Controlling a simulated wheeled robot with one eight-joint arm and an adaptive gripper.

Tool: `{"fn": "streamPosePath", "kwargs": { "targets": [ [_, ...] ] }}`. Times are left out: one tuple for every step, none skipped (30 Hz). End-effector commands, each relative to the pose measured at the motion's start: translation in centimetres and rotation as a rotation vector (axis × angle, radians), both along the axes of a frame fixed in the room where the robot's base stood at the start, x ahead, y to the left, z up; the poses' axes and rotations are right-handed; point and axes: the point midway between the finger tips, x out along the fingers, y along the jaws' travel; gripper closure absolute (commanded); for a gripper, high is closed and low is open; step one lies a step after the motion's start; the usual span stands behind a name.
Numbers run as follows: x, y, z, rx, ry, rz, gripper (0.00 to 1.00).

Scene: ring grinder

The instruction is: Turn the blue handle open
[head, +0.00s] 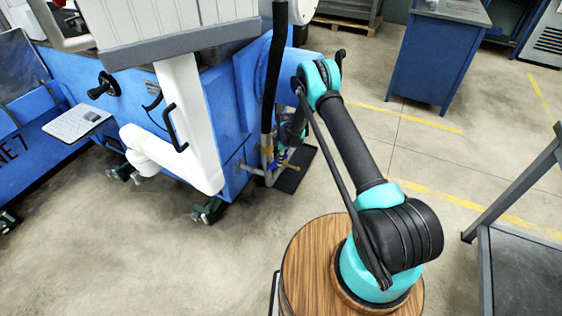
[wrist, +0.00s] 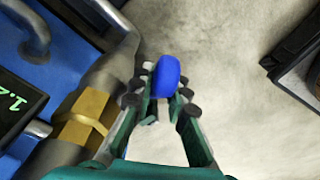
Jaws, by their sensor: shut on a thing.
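The blue handle (wrist: 167,76) shows in the wrist view as a small rounded blue piece between the fingertips. My gripper (wrist: 165,92) is shut on it, one finger on each side. A brass hex fitting (wrist: 84,117) on a dark pipe lies just left of the gripper. In the head view, my arm reaches down beside the blue machine to the valve's brass part (head: 286,166) low on the pipework. The fingertips and the handle are too small and covered to make out there. How far the handle is turned cannot be told.
The blue machine (head: 228,105) with its white arm-like housing (head: 186,120) stands left of my arm. A black hose (head: 272,65) runs down near my gripper. A dark mat (head: 292,175) lies below. A blue cabinet (head: 430,60) and grey frame (head: 520,190) stand right, with clear floor between.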

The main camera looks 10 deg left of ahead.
Motion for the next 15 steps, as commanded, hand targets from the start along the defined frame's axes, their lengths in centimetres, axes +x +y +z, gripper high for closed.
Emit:
{"fn": "streamPosePath", "kwargs": {
  "targets": [
    [0.00, -0.11, 0.00, -0.002, 0.001, -0.001, 1.00],
    [0.01, -0.12, 0.00, -0.002, 0.001, -0.001, 1.00],
    [0.01, -0.13, 0.00, -0.001, 0.001, -0.001, 1.00],
    [0.01, -0.13, 0.00, -0.001, 0.001, -0.002, 1.00],
    [0.02, -0.14, 0.00, -0.001, 0.001, -0.002, 1.00],
    [0.01, -0.13, 0.00, -0.001, 0.001, -0.002, 1.00],
    [0.02, -0.14, 0.00, -0.001, 0.001, -0.002, 0.84],
    [0.03, -0.14, 0.00, -0.001, 0.001, -0.002, 0.80],
    [0.02, -0.13, 0.00, -0.001, 0.001, -0.002, 0.75],
    [0.02, -0.13, 0.00, 0.000, 0.001, -0.002, 0.72],
    [0.02, -0.12, 0.01, 0.000, 0.000, -0.002, 0.68],
    [0.03, -0.12, 0.01, 0.000, 0.000, -0.002, 0.64],
    [0.03, -0.12, 0.01, 0.000, 0.000, -0.001, 0.64],
    [0.03, -0.11, 0.01, 0.000, 0.000, -0.001, 0.64],
    [0.03, -0.11, 0.01, 0.000, 0.000, -0.001, 0.64]
  ]
}}
